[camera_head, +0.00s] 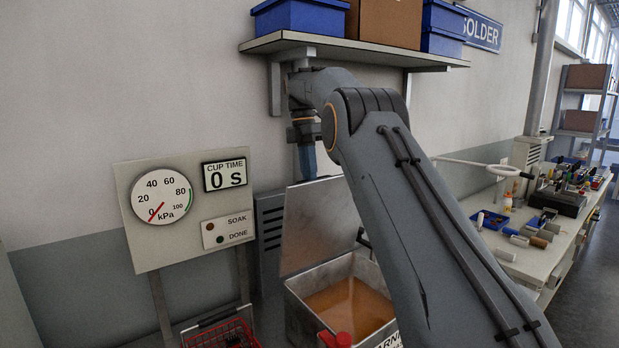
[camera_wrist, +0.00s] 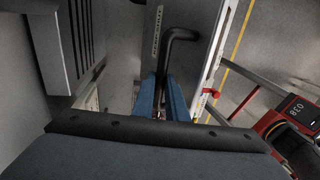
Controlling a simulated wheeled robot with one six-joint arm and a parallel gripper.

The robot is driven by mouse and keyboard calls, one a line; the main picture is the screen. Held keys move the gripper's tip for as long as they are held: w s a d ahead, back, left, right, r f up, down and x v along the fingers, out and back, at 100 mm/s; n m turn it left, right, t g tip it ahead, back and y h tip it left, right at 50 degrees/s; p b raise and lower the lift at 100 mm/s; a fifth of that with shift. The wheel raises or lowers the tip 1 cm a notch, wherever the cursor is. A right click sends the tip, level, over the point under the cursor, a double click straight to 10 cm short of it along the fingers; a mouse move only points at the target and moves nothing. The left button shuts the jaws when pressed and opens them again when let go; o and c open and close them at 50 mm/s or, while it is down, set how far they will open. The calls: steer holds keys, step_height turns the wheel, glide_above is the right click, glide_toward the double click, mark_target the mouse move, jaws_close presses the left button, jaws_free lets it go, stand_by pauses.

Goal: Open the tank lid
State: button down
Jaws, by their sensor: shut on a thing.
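The tank (camera_head: 297,303) is a grey metal box with amber-brown liquid inside, below my arm in the head view. Its lid (camera_head: 318,222) is a grey metal panel standing raised, nearly upright, at the back of the open tank. My gripper (camera_head: 307,172), with blue fingers, is at the top edge of the lid. In the wrist view my gripper (camera_wrist: 161,100) is shut on a black bent handle (camera_wrist: 168,52). The handle's lower end is hidden between the fingers. In the head view, my arm hides the tank's right side.
A gauge panel (camera_head: 128,206) with a kPa dial stands left of the tank. A red wire basket (camera_head: 190,338) is at the lower left. A wall shelf (camera_head: 340,47) with blue bins hangs above my gripper. A cluttered workbench (camera_head: 515,255) is at the right.

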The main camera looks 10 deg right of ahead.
steer(key=shift+d+f, duration=0.15)
steer(key=shift+f, duration=0.25)
steer(key=c, duration=2.1)
jaws_free()
steer(key=o, duration=0.3)
steer(key=shift+w+d, duration=0.1)
steer(key=shift+w, duration=0.1)
steer(key=shift+o, duration=0.2)
steer(key=shift+s+a+r, duration=0.1)
steer(key=shift+a+r, duration=0.1)
